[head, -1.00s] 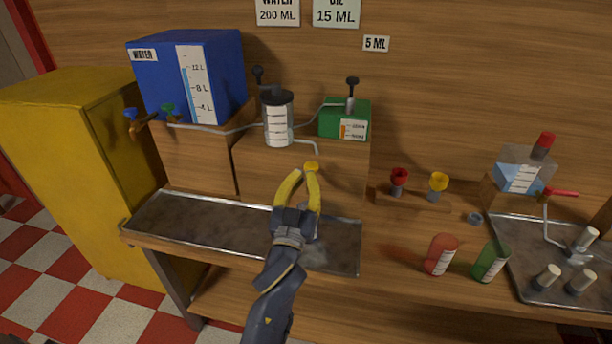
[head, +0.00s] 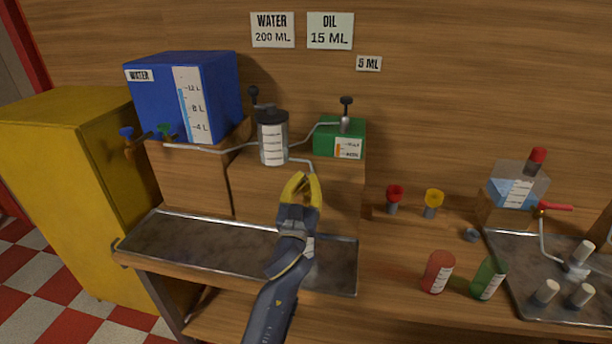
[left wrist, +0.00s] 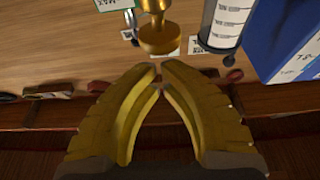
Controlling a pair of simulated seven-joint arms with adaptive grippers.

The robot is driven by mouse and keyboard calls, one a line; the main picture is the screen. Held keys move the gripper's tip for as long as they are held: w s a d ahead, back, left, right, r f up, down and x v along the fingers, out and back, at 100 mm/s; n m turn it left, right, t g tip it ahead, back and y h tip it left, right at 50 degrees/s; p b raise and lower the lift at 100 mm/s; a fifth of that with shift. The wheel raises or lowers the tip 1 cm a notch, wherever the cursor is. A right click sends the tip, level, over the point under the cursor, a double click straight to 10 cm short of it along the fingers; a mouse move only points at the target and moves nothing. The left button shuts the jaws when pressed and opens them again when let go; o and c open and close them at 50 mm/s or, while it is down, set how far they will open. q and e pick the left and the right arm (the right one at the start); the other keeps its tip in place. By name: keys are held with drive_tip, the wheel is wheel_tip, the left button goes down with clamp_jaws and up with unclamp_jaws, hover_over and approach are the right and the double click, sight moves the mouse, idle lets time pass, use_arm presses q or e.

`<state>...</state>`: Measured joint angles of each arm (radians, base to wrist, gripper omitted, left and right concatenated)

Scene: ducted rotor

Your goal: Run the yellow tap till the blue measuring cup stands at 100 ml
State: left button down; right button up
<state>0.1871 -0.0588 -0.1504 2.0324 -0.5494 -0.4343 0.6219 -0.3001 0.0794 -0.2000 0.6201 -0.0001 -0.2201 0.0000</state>
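A yellow tap knob (left wrist: 160,38) stands just beyond my left fingertips in the left wrist view. In the head view it cannot be told apart from the yellow fingers. My left gripper (head: 308,178) is in front of the wooden stand, below the bent spout of the clear cylinder. Its fingertips (left wrist: 158,70) almost meet, and I see nothing held between them. I cannot make out the blue measuring cup. A small pale patch (head: 309,244) shows beside the gripper over the tray, mostly hidden; I cannot tell what it is. My right gripper is not in view.
A blue water tank (head: 205,90), a clear graduated cylinder (head: 272,142) and a green tank (head: 330,132) stand at the back. A metal tray (head: 185,240) lies in front. A red cup (head: 437,272) and green cup (head: 488,278) stand to the right.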

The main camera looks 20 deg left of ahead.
use_arm(q)
drive_tip(key=shift+f, duration=0.3)
drive_tip(key=shift+f, duration=0.9)
idle(6.8)
